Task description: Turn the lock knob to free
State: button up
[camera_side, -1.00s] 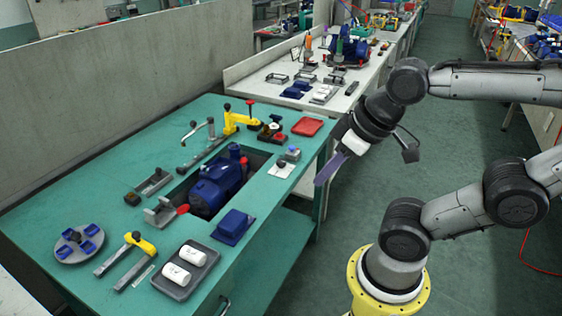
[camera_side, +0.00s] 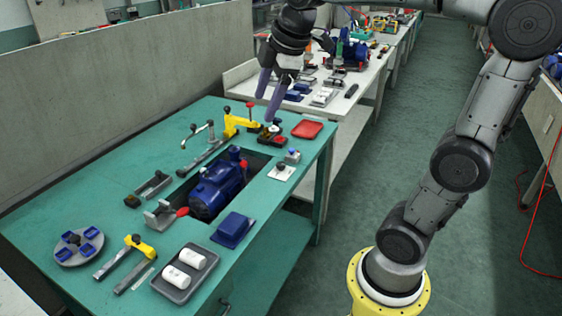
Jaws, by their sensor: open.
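A small dark fixture (camera_side: 271,137) with yellow and red parts sits near the back right corner of the green bench. A black knob (camera_side: 277,122) stands up at its top. I cannot tell for sure that this is the lock knob, or how it is turned. My gripper (camera_side: 265,108) points down over this fixture with its two purple fingers spread and nothing between them. One fingertip is close beside the black knob; contact cannot be made out. The finger partly hides the fixture's far side.
A yellow clamp (camera_side: 232,123) with a red-topped post (camera_side: 250,108) stands just left of the fixture. A red tray (camera_side: 307,129) lies to its right. A white plate with a dark knob (camera_side: 281,168) and a blue pump (camera_side: 217,186) are nearer the front.

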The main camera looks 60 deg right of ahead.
jog(key=w+d+f+n+g, duration=0.1)
jog(key=w+d+f+g, duration=0.15)
jog(key=w+d, duration=0.55)
jog(key=m+g+y, duration=0.1)
jog(key=m+g, duration=0.1)
send_over(281, 164)
notch_tip(281, 164, down, 19)
notch_tip(281, 164, down, 13)
jog(key=shift+d+f, duration=0.1)
jog(key=shift+f, duration=0.1)
grip_shut()
